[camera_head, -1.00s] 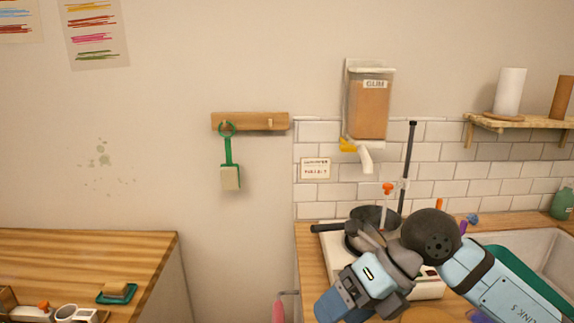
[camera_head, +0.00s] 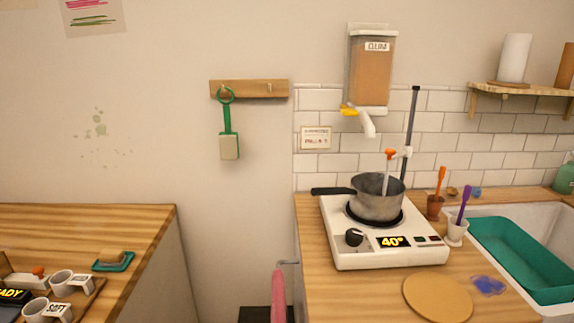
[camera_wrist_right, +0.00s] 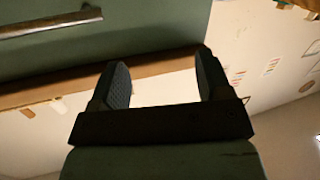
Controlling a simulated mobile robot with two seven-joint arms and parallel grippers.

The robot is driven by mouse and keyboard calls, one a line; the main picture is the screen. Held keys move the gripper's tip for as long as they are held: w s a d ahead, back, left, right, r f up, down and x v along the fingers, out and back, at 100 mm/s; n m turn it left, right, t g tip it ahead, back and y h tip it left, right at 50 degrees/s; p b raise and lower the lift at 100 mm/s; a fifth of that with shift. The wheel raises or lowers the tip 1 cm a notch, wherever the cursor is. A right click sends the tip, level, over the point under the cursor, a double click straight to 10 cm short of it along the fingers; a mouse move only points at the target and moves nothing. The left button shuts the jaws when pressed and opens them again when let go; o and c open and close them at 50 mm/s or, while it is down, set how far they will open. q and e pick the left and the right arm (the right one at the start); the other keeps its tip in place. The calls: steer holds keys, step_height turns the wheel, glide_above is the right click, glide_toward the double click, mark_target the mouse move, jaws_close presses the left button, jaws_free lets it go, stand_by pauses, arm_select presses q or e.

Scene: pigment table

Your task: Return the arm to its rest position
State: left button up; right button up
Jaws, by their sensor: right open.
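My right gripper (camera_wrist_right: 160,85) shows in the right wrist view with its two dark fingers spread apart and nothing between them. Beyond the fingers are a dark green panel (camera_wrist_right: 150,45) with a metal bar handle (camera_wrist_right: 50,22) and a brown edge strip. My right arm and gripper do not show in the head view. My left gripper is not in either view.
A saucepan (camera_head: 378,198) sits on a white hot plate (camera_head: 385,240) reading 40°. A gum dispenser (camera_head: 370,70) hangs above. A round board (camera_head: 437,298), a blue smear (camera_head: 487,285) and a sink with a green tray (camera_head: 520,262) are to the right. Cups (camera_head: 62,283) stand at left.

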steer(key=s+d+f+m+g+h+b, duration=0.1)
steer(key=s+f+g, duration=0.1)
steer(key=s+f, duration=0.3)
steer(key=s+d+f+m+g+h, duration=0.1)
steer(key=s+f+m+g, duration=0.2)
steer(key=f, duration=0.4)
arm_select(q)
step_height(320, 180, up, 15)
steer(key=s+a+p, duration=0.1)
steer(key=p, duration=2)
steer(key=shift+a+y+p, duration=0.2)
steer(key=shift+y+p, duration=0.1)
steer(key=shift+p, duration=0.05)
arm_select(e)
step_height(320, 180, up, 17)
steer(key=s+d+n, duration=0.1)
steer(key=shift+s+f+n, duration=0.2)
steer(key=shift+s+n, duration=0.1)
steer(key=shift+s, duration=0.1)
